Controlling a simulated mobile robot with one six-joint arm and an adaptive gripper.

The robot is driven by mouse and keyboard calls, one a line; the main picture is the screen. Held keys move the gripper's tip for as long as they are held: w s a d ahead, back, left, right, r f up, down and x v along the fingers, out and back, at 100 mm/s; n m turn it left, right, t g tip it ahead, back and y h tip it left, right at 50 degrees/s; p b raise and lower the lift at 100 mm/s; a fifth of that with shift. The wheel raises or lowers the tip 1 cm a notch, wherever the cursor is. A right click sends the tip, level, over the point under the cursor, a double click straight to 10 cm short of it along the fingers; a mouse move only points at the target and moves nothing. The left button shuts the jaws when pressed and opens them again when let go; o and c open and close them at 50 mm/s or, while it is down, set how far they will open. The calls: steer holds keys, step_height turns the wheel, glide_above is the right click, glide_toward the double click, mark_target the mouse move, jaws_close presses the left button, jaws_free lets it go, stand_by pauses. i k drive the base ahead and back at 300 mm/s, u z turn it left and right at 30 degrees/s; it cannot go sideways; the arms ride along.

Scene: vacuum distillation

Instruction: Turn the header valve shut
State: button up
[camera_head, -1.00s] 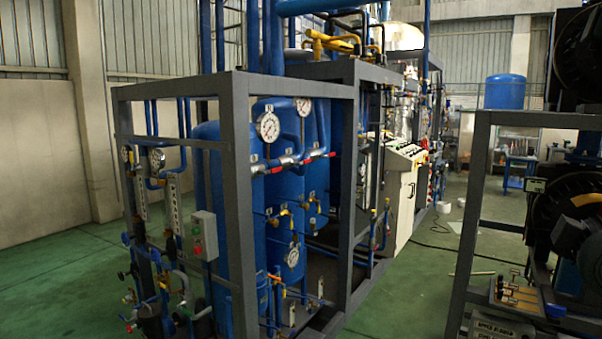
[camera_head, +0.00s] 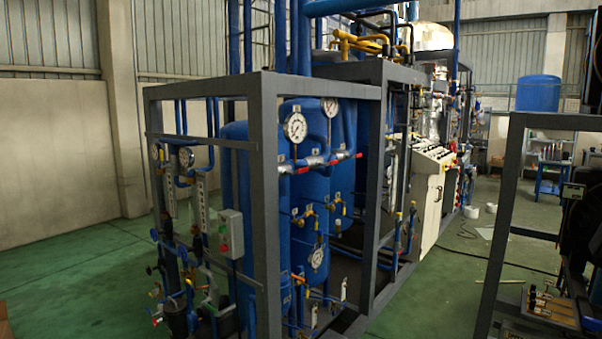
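A blue skid with a grey frame (camera_head: 262,180) fills the middle of the view. Small red valve handles show on the horizontal pipes in front of its blue tanks (camera_head: 311,195), including one red handle (camera_head: 301,170) below the large round gauge (camera_head: 295,127) and another further right (camera_head: 358,155). Yellow-handled valves (camera_head: 300,221) sit lower on the tanks. I cannot tell which of these is the header valve, or whether any is open or shut. My gripper is not in view.
A grey-green control box (camera_head: 231,233) hangs at the skid's left side, among low pipes and valves. A white control cabinet (camera_head: 428,205) stands behind to the right. A dark-framed rig (camera_head: 500,235) stands at the right. Green floor (camera_head: 70,285) is clear at the left.

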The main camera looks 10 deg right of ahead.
mark_target(306, 169)
steer(key=u, duration=0.05)
steer(key=i, duration=1)
steer(key=z, duration=0.05)
